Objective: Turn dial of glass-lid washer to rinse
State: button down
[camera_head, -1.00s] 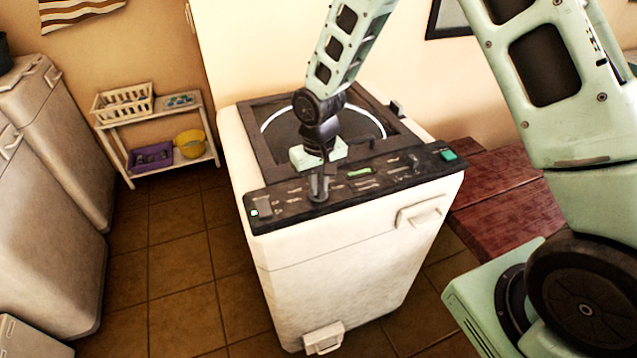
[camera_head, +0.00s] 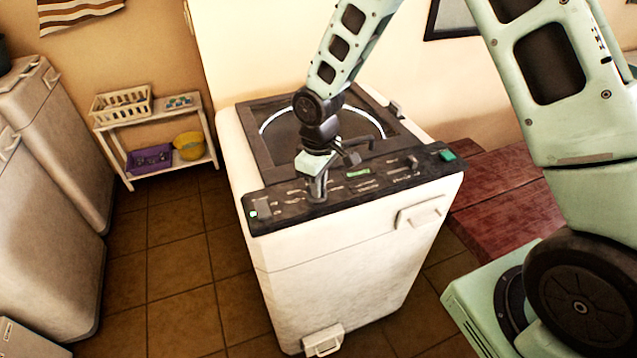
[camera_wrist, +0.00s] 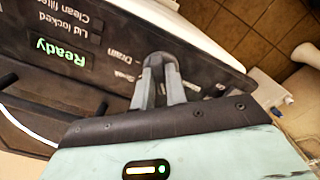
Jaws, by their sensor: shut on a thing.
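The white glass-lid washer (camera_head: 330,275) stands in the middle of the head view, with its dark control panel (camera_head: 375,178) along the front top edge. My gripper (camera_head: 318,193) points down onto the left part of the panel, shut on the dial. The dial is mostly hidden by the fingers. In the wrist view my gripper (camera_wrist: 161,72) reaches to the panel, its grey fingertips close together. A green "Ready" display (camera_wrist: 62,50) is lit, with "Lid locked", "Clean filter" and "Drain" lettering nearby. I cannot read which setting the dial points at.
The glass lid (camera_head: 285,135) is closed behind the panel. Reddish wooden boards (camera_head: 505,205) lie right of the washer. A white shelf (camera_head: 158,115) with baskets stands back left, and pale appliances (camera_head: 50,190) line the left. Tiled floor (camera_head: 180,265) is clear in between.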

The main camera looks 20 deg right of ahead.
jog(key=shift+w+r, duration=0.1)
dwell(0.3)
jog(key=c, duration=1.4)
grip_release()
jog(key=shift+c, duration=0.2)
notch_tip(320, 180, up, 17)
jog(key=b, duration=0.3)
jog(key=shift+r+b, duration=0.2)
jog(key=shift+b, duration=0.1)
jog(key=s+a+f+b, duration=0.1)
jog(key=s+a+f, duration=0.1)
jog(key=s, duration=0.7)
jog(key=s+a+f+b, duration=0.2)
jog(key=s+f, duration=0.1)
jog(key=s, duration=0.5)
jog(key=s+a+f+b, duration=0.1)
jog(key=s+a+f, duration=0.1)
jog(key=s, duration=0.7)
jog(key=shift+s+a+f+y, duration=0.3)
jog(key=shift+s+f, duration=0.05)
jog(key=shift+f, duration=0.15)
